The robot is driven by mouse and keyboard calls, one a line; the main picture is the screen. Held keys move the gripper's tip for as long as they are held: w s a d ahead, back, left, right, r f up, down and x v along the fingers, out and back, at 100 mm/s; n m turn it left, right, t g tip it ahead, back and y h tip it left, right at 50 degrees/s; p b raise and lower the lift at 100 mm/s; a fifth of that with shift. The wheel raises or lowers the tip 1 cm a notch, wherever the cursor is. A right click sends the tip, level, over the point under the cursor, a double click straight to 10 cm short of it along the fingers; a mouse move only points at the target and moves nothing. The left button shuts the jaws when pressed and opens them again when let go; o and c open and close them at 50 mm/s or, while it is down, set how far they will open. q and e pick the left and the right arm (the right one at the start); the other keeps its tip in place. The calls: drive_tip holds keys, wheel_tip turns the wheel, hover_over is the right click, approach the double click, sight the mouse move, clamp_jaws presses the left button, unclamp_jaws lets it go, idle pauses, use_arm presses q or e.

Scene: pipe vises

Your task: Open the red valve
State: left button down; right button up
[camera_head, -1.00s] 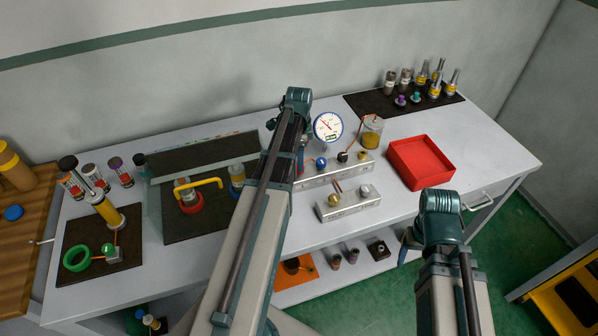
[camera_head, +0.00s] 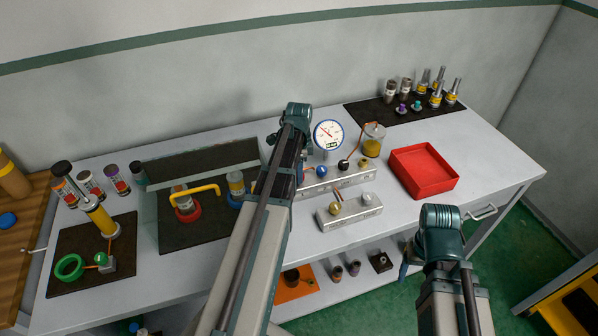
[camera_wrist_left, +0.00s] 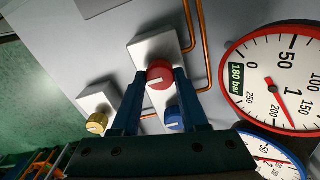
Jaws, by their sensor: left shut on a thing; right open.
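The red valve (camera_wrist_left: 160,74) is a round red knob with a pale line across its face, on a light block, in the left wrist view. My left gripper (camera_wrist_left: 157,80) has its two dark blue fingers on either side of this knob and is shut on it. In the head view my left arm hides the red valve. A blue knob (camera_wrist_left: 174,117) and a yellow knob (camera_wrist_left: 97,123) sit nearby. A red-rimmed gauge (camera_wrist_left: 280,80) is at the right of the wrist view. My right gripper (camera_head: 408,240) is open and apart from the bench, in front of it.
A blue-rimmed gauge (camera_head: 328,135) stands behind the valve blocks (camera_head: 350,208). A red tray (camera_head: 423,170) lies to the right. A dark glass-fronted box (camera_head: 200,165) and a green ring (camera_head: 69,267) are at the left. The bench front right is clear.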

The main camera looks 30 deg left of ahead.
idle(0.3)
use_arm(q)
drive_tip(key=n, duration=1.2)
drive_tip(key=shift+n, duration=2.2)
drive_tip(key=shift+c, duration=2.1)
unclamp_jaws()
